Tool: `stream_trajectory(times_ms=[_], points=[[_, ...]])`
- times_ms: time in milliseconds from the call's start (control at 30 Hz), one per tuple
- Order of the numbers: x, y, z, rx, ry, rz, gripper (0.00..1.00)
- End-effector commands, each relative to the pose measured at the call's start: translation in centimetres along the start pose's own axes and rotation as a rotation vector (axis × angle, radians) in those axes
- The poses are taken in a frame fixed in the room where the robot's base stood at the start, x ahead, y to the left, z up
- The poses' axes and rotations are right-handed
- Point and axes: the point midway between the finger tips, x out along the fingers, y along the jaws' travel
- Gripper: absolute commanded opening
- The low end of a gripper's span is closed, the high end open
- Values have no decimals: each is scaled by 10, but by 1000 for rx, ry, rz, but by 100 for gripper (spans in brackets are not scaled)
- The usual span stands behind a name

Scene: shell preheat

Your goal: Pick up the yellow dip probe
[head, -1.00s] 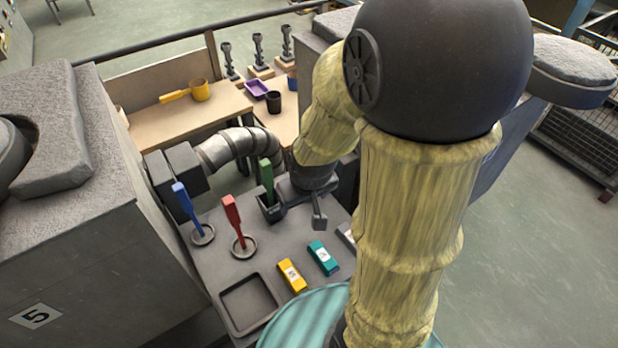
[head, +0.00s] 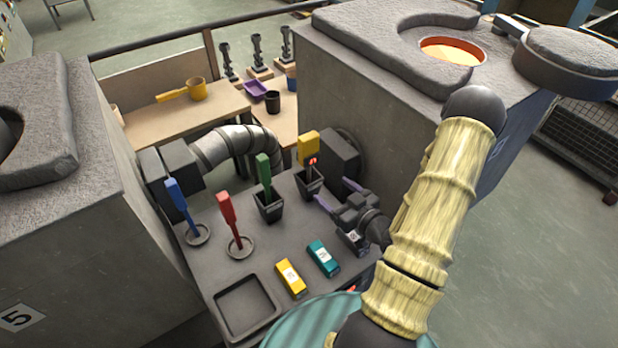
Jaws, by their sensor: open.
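The yellow dip probe (head: 308,146) stands upright, its yellow handle up and its lower end inside a dark square cup (head: 309,184) at the back right of the grey bench. A small red glow shows just below the handle. My gripper (head: 337,195) is open and empty, low over the bench to the right of that cup. Its two purple-grey fingers point left toward the cup; whether one touches it I cannot tell.
A green probe (head: 264,175) stands in another dark cup close on the left. Red (head: 228,210) and blue (head: 181,203) probes stand in round holders. Yellow (head: 291,278) and teal (head: 323,258) labelled blocks and an empty tray (head: 246,307) lie in front. A furnace with a glowing opening (head: 453,51) stands behind.

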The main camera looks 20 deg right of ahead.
Motion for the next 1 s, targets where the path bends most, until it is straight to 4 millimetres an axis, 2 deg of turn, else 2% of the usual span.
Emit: stream_trajectory(times_ms=[133, 467, 567, 733, 1000], points=[[-13, 8, -3, 37, 115, 46, 76], [-14, 9, -6, 38, 131, 51, 76], [-9, 9, -5, 36, 132, 49, 76], [14, 9, -6, 32, 134, 48, 76], [24, 12, -6, 33, 132, 49, 76]])
